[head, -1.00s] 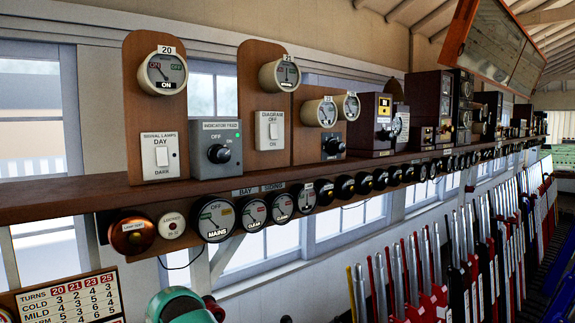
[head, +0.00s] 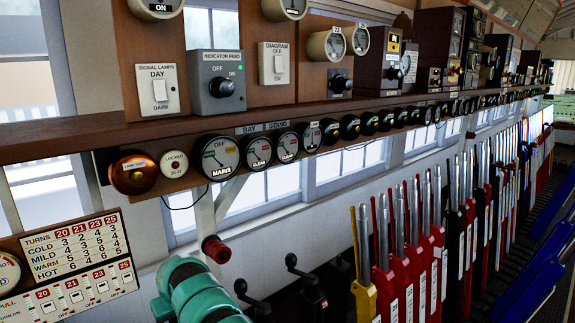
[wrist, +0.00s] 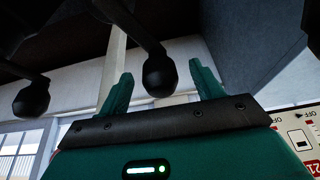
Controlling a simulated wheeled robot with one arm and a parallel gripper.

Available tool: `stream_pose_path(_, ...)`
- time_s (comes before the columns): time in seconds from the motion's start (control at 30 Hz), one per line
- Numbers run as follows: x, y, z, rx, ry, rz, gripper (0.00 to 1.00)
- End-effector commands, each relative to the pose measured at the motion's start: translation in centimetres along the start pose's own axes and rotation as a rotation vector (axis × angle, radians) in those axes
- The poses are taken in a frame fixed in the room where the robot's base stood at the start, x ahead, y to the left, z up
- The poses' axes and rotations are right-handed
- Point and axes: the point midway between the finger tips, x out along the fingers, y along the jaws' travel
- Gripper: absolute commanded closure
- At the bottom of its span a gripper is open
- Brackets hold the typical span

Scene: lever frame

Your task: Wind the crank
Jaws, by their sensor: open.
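In the head view, two black cranks with upright knobs stand low in the picture, one at centre (head: 292,262) and one nearer to my arm (head: 241,288). In the wrist view, my gripper (wrist: 160,72) is open, with its two teal fingers spread. A black crank knob (wrist: 158,76) shows between the fingers, apparently untouched; I cannot tell its depth. A second black knob (wrist: 31,100) hangs in the picture to the left, outside the fingers. In the head view, my teal arm hides what lies beneath it, and my fingertips do not show.
A turns chart panel (head: 75,255) is at left. A row of levers, with a yellow one (head: 363,285) nearest, runs to the right. A wooden shelf (head: 200,127) with instruments spans above.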

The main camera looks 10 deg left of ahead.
Motion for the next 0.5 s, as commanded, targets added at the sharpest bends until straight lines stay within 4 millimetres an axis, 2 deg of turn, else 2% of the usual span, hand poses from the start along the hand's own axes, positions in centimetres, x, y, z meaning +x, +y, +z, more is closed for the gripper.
stream_pose_path(0.13,0.95,0.26,0.44,0.001,0.001,0.000,0.35)
stream_pose_path(0.47,1.05,0.31,0.50,0.001,0.001,0.001,0.35)
stream_pose_path(0.5,1.05,0.32,0.50,0.001,0.001,0.001,0.42)
